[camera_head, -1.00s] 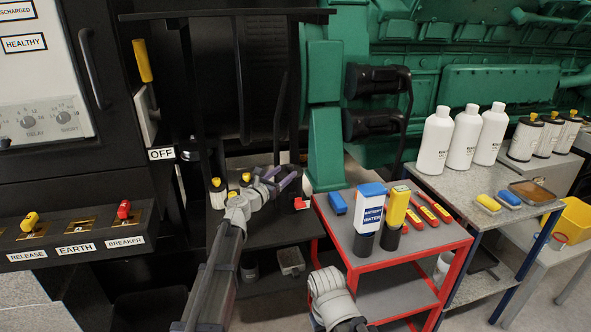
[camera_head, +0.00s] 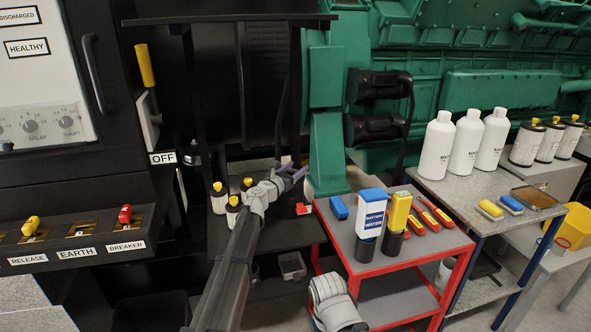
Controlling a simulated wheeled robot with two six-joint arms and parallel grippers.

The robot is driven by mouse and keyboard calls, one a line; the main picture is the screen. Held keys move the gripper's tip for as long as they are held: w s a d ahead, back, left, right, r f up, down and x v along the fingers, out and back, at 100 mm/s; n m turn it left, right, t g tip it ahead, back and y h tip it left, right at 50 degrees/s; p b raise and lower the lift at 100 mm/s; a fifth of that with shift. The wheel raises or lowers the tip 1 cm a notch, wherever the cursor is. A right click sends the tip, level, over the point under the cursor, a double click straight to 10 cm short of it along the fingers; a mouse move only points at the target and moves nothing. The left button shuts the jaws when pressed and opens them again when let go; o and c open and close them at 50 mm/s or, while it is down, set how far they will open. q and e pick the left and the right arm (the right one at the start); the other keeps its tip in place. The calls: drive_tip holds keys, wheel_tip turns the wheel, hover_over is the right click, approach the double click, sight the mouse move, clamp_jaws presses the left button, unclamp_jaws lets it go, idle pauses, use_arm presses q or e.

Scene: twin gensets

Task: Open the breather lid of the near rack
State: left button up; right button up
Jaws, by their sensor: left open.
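The black rack stands left of the green engine, with a dark shelf (camera_head: 275,232) low inside it. Small white canisters with yellow caps (camera_head: 219,199) stand on this shelf at its left, beside my left arm. I cannot make out for certain which part is the breather lid. My left gripper (camera_head: 292,172) is open and empty at the back of the shelf, close to the foot of the green engine post. Its fingers are partly lost against the dark background, and whether they touch anything cannot be told. Of my right arm only a grey wrist part shows at the bottom.
A red-framed cart (camera_head: 410,248) with a blue-and-white bottle (camera_head: 371,215), a yellow tester (camera_head: 398,212) and red-yellow tools stands to the right. A small red piece (camera_head: 303,209) lies on the shelf's right. The breaker panel (camera_head: 75,235) is at the left.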

use_arm(q)
clamp_jaws()
idle(0.5)
idle(0.9)
